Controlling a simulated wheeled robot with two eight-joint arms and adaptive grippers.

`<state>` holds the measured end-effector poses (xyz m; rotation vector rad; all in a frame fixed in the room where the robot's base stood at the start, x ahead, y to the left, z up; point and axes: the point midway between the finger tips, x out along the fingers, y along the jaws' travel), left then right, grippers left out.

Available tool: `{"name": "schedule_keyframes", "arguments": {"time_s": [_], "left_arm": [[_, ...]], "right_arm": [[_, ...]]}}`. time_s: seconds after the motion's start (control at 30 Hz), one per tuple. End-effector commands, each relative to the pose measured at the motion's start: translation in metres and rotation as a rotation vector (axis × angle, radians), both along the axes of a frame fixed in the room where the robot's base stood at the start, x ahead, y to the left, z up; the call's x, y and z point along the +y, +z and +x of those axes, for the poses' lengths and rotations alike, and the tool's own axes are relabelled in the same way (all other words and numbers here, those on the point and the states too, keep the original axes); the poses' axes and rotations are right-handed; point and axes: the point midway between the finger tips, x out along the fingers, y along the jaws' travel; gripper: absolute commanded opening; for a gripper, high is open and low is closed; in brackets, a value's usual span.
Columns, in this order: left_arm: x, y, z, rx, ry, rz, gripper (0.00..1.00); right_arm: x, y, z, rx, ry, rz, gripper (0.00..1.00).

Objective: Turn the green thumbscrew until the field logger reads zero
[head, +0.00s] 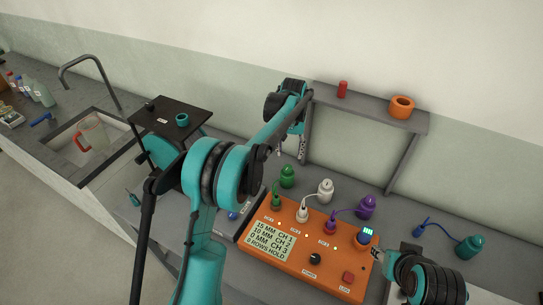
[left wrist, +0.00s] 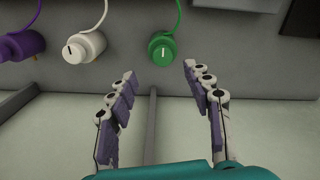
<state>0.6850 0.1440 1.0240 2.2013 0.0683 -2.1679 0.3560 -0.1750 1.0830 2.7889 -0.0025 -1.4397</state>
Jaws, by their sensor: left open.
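The green thumbscrew (head: 288,177) stands behind the orange field logger (head: 305,262), joined to it by a green cord. In the left wrist view the green thumbscrew (left wrist: 162,48) has a white mark on its face. My left gripper (head: 290,150) is open and empty above and behind it; in the left wrist view the fingertips (left wrist: 160,75) are apart, just short of the thumbscrew. The logger's screen (head: 272,240) appears to read 15 MM CH 1, 10 MM CH 2, 0 MM CH 3, 0 ROWS HOLD. My right gripper (head: 379,256) is beside the logger's right end; its jaws are unclear.
A white thumbscrew (head: 325,189) and a purple one (head: 366,207) stand right of the green one, also corded. A grey shelf (head: 370,106) with an orange ring (head: 402,107) stands behind. A sink holds a jug (head: 95,135).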

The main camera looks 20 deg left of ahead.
Motion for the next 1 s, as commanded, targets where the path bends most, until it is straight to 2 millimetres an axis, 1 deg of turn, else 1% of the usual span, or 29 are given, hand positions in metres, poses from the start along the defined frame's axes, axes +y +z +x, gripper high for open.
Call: {"name": "schedule_keyframes", "arguments": {"time_s": [0.07, 0.23, 0.5, 0.6, 0.73, 1.0], "left_arm": [[-0.002, -0.007, 0.005, 0.013, 0.000, 0.000, 0.51], [-0.003, -0.024, 0.008, 0.020, 0.001, 0.001, 0.51], [-0.002, -0.069, 0.007, 0.019, 0.002, 0.001, 0.51], [-0.002, -0.080, 0.007, 0.019, 0.002, 0.001, 0.51], [-0.002, -0.088, 0.007, 0.019, 0.002, 0.001, 0.51], [-0.002, -0.088, 0.007, 0.018, 0.002, 0.001, 0.51]], "right_arm": [[0.000, 0.001, 0.000, 0.000, 0.000, 0.000, 0.40], [0.000, -0.003, 0.000, 0.000, 0.000, 0.000, 0.40], [0.000, -0.015, 0.000, 0.000, 0.000, 0.000, 0.40], [0.000, -0.018, 0.000, 0.000, 0.000, 0.000, 0.40], [0.000, -0.019, 0.000, 0.000, 0.000, 0.000, 0.40], [0.000, -0.019, 0.000, 0.000, 0.000, 0.000, 0.40]]}}
